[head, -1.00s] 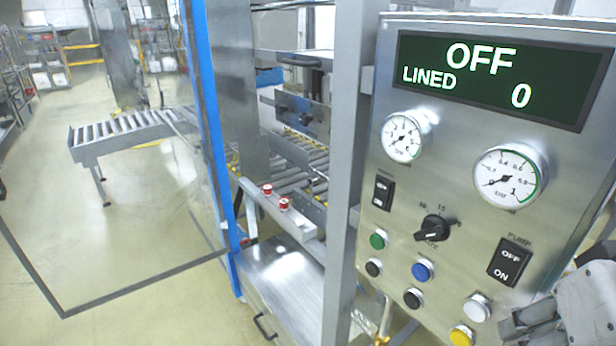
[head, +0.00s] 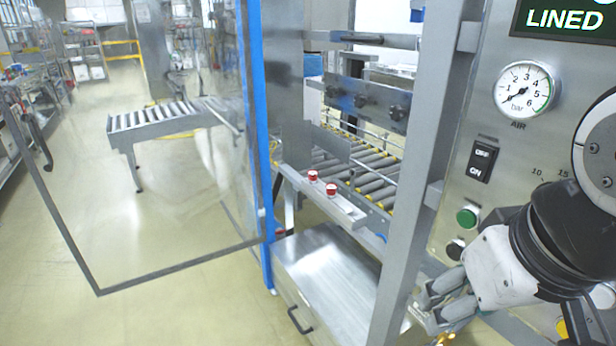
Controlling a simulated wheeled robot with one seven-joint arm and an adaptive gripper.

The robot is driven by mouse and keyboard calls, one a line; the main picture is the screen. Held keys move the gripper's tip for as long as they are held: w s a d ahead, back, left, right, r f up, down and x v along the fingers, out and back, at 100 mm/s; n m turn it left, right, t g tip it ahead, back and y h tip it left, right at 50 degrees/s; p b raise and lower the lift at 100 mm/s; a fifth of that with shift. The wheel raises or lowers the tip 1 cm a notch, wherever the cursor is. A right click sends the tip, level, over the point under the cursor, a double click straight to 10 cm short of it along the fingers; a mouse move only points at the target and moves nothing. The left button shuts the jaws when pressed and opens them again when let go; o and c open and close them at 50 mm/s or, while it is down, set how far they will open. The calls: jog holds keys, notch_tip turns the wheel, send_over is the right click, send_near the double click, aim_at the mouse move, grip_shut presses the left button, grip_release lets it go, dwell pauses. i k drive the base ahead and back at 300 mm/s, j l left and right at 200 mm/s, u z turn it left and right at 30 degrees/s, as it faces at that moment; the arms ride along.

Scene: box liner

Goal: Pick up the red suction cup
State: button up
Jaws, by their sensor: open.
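The left red suction cup (head: 312,176) and the right red suction cup (head: 331,190) sit close together near the middle of the head view. My gripper (head: 432,315) is at the lower right, in front of the control panel and well right of and below the cups. It is open, and I see nothing between its fingers. It is apart from the cups, with the grey machine post between them in the picture.
The grey post (head: 428,130) and control panel (head: 490,110) stand close to my arm. A clear door (head: 150,278) with a dark frame hangs open on the left. A metal box (head: 330,270) lies below the ledge. Roller conveyors (head: 165,115) stand behind; the left floor is open.

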aim_at(331, 190)
jog(key=i+j+u, duration=0.55)
jog(key=j+u, duration=0.2)
jog(key=j, duration=0.15)
